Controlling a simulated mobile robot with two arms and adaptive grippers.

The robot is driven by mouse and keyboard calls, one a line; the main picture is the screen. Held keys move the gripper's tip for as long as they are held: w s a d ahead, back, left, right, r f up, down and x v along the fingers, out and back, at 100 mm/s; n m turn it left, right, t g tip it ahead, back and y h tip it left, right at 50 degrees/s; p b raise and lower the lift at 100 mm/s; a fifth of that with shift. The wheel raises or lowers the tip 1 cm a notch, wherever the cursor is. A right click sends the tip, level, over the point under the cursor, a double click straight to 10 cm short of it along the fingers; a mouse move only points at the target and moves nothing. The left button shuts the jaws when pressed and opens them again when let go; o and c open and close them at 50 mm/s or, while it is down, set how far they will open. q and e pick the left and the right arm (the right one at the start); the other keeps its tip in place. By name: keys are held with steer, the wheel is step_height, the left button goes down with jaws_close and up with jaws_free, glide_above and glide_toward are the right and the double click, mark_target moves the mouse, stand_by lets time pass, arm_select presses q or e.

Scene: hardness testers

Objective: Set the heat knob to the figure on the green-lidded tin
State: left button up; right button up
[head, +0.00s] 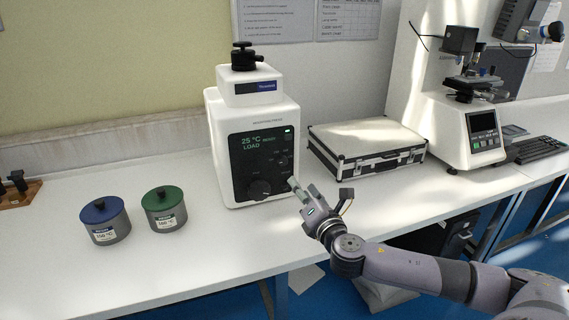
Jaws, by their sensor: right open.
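The green-lidded tin (164,215) stands on the white bench at the left; its white label carries a °C figure too small to read surely. A white mounting press (225,120) stands behind and to its right. Its dark front panel shows "25 °C" and "LOAD" in green. A large black knob (260,188) sits low on that panel, with smaller knobs (281,160) to its upper right; I cannot read which is marked heat. My right gripper (319,193) is open and empty, to the right of the large knob and apart from it. My left gripper is not in view.
A blue-lidded tin (106,231) with a °C label stands left of the green one. A silver case (366,143) lies right of the press, behind my right gripper. A white tester (452,125) and a keyboard (537,150) are farther right. Bench before the press is clear.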

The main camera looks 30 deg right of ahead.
mark_target(283, 163)
steer(key=x, duration=1.4)
steer(key=shift+s+f+p, duration=0.1)
steer(key=shift+p, duration=0.3)
jaws_close()
